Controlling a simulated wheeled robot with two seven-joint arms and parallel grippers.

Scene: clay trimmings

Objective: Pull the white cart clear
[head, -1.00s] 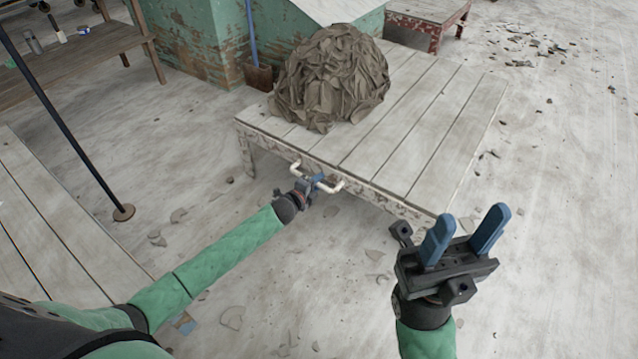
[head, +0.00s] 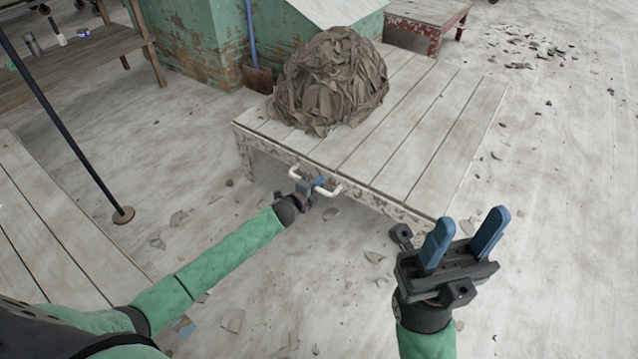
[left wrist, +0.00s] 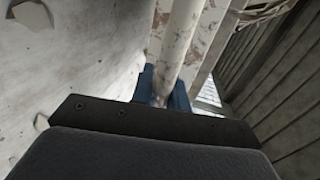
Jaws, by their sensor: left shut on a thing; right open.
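The white cart (head: 420,130) is a low platform of worn white planks with a chipped front edge. A pile of grey-brown clay trimmings (head: 330,80) sits on its far left part. A pale bar handle (head: 331,192) sticks out from the cart's front edge. My left gripper (head: 317,184) is shut on this handle. In the left wrist view its blue fingers (left wrist: 162,88) stand on both sides of the pale bar (left wrist: 178,45). My right gripper (head: 466,240) is open and empty, fingers upward, in front of the cart's near right corner.
A green peeling block (head: 195,45) and a shovel (head: 257,75) stand close behind the cart's left side. A red-edged table (head: 430,15) is behind. A plank platform (head: 60,240) and thin pole (head: 75,130) are at left. Shards litter the floor (head: 560,200), which is open at right.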

